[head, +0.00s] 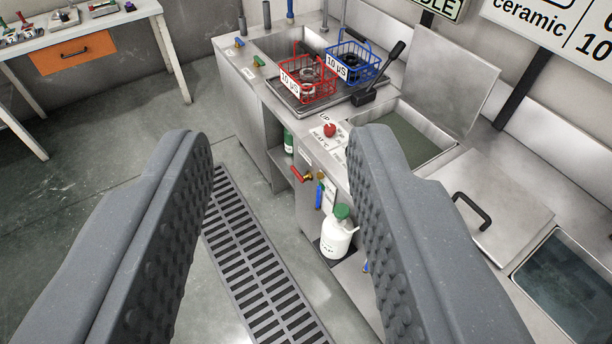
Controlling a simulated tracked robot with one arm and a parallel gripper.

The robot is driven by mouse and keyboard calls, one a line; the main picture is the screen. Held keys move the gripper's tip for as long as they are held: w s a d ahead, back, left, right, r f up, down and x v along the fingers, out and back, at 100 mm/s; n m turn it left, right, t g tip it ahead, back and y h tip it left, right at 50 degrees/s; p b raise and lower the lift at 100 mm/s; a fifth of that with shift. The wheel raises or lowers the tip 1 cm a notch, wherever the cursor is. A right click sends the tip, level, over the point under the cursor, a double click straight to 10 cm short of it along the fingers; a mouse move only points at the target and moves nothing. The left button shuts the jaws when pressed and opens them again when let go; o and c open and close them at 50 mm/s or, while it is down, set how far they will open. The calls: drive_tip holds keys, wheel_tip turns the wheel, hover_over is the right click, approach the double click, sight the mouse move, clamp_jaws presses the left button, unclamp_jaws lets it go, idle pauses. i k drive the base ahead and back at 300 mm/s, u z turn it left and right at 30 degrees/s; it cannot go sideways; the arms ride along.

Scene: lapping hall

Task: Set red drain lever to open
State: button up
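The red drain lever (298,175) is on a brass valve on the front of the steel bench (258,158), in the middle of the head view. It points to the left and up a little, roughly level. A blue lever (319,196) hangs down just to its right. My gripper (276,158) is open, with its two grey padded fingers wide apart and nothing between them. The lever shows in the gap between the fingers, some way beyond the tips. The right finger hides part of the bench front.
A floor grating (262,270) runs along the bench. A white jug (338,236) with a green cap stands below the valves. Red (308,85) and blue (352,62) baskets sit on top. A raised lid (450,72) stands behind an open tank.

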sight(297, 174)
drive_tip(key=z, duration=0.05)
drive_tip(key=i, duration=1)
drive_tip(key=z, duration=0.85)
drive_tip(key=k, duration=0.8)
drive_tip(key=u, duration=0.75)
drive_tip(key=i, duration=0.9)
drive_tip(key=z, duration=0.05)
